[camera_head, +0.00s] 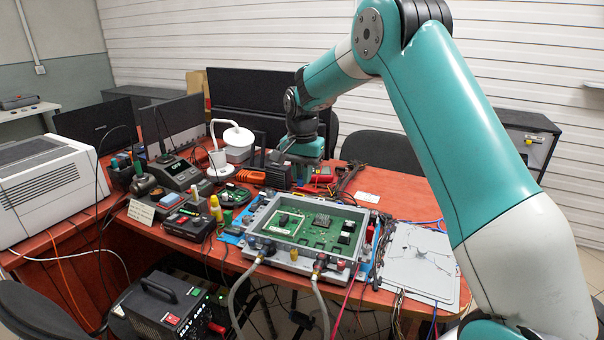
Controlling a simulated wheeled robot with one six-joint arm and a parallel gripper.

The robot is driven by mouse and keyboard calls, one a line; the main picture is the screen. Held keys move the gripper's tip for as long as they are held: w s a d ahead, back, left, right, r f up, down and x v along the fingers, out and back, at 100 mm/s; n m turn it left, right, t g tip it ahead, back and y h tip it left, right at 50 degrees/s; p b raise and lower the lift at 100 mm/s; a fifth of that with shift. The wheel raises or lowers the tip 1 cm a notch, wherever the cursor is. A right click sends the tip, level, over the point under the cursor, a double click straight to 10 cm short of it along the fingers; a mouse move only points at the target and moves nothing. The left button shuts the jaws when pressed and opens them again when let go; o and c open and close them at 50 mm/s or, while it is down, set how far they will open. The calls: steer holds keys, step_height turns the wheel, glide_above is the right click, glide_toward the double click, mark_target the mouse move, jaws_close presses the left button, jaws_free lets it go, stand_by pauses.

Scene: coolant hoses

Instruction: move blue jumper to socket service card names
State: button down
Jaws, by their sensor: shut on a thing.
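My gripper (303,172) is at the back of the red table, behind the grey coolant tray (300,268). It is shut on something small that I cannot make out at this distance. I cannot pick out the blue jumper for certain. A small cream card (142,211) with writing stands at the table's left front edge; its words are too small to read. The tray holds a green circuit board (318,228). Grey hoses (240,290) hang from the front.
A soldering station (178,172), yellow bottles (215,208) and a red meter (320,174) crowd the table left of and behind the tray. A grey panel (418,262) lies to the right. A black powered unit (168,305) stands below. The right rear tabletop is clearer.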

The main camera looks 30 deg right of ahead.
stand_by(0.3)
glide_above(336, 252)
step_height(336, 252, down, 14)
steer(key=shift+a+r, duration=0.1)
steer(key=shift+r, duration=0.05)
step_height(336, 252, down, 4)
steer(key=b, duration=0.3)
steer(key=shift+s+r, duration=0.1)
steer(key=shift+r, duration=0.05)
steer(key=shift+f, duration=0.5)
steer(key=shift+f, duration=0.2)
steer(key=shift+f, duration=0.25)
steer(key=shift+f, duration=0.3)
stand_by(2.2)
